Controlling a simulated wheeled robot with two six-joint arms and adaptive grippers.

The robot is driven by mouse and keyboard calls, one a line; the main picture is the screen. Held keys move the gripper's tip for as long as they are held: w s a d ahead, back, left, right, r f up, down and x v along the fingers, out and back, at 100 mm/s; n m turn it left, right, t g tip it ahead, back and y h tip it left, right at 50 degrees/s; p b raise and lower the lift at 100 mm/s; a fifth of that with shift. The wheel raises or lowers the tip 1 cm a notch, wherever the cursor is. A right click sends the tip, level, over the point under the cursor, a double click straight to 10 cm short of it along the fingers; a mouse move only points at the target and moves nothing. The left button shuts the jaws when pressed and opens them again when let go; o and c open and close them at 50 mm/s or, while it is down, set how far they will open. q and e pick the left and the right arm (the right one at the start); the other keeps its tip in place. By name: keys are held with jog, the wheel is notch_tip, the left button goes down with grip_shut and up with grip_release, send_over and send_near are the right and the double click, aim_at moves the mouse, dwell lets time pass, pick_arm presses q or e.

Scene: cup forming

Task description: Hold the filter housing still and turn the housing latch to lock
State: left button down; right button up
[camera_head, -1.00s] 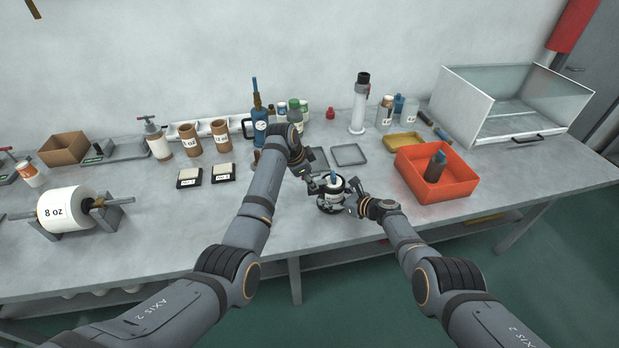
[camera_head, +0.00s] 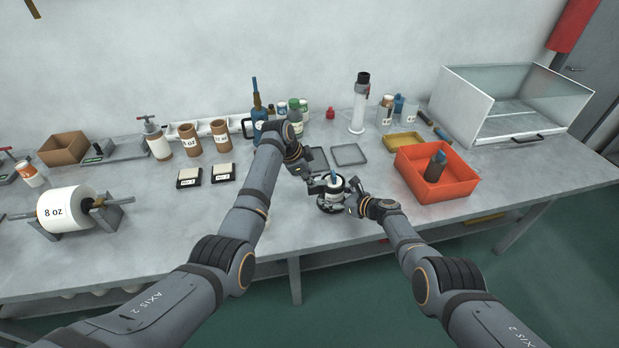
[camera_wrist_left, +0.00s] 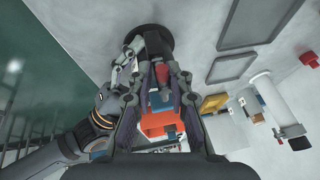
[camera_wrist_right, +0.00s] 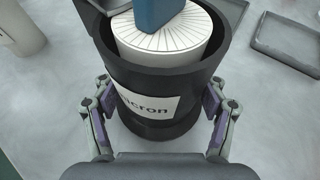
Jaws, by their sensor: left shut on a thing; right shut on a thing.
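The filter housing (camera_head: 331,208) stands upright on the bench, a dark cylinder with a white label. The right wrist view shows the housing (camera_wrist_right: 170,80) close up, with a white pleated filter (camera_wrist_right: 165,40) and a blue block (camera_wrist_right: 158,14) inside its open top. My right gripper (camera_wrist_right: 160,112) has a finger on each side of the housing and is shut on it; it comes from the right in the head view (camera_head: 352,201). My left gripper (camera_head: 317,185) is shut at the housing's upper left. Its fingers (camera_wrist_left: 158,78) mostly hide the housing latch.
An orange crate (camera_head: 462,187) with a dark bottle stands to the right. Two grey trays, one of them (camera_head: 349,154) plainly visible, lie behind the housing. The bench front is mostly clear.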

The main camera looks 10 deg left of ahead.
pick_arm(q)
jog(key=shift+w+a, duration=0.1)
jog(key=shift+a, duration=0.05)
pick_arm(e)
jog(key=shift+s, duration=0.1)
pick_arm(q)
jog(key=c, duration=1.3)
grip_release()
jog(key=shift+o, duration=0.2)
jog(key=v, duration=1.2)
pick_arm(e)
jog(key=o, duration=1.6)
jog(key=shift+o, duration=0.2)
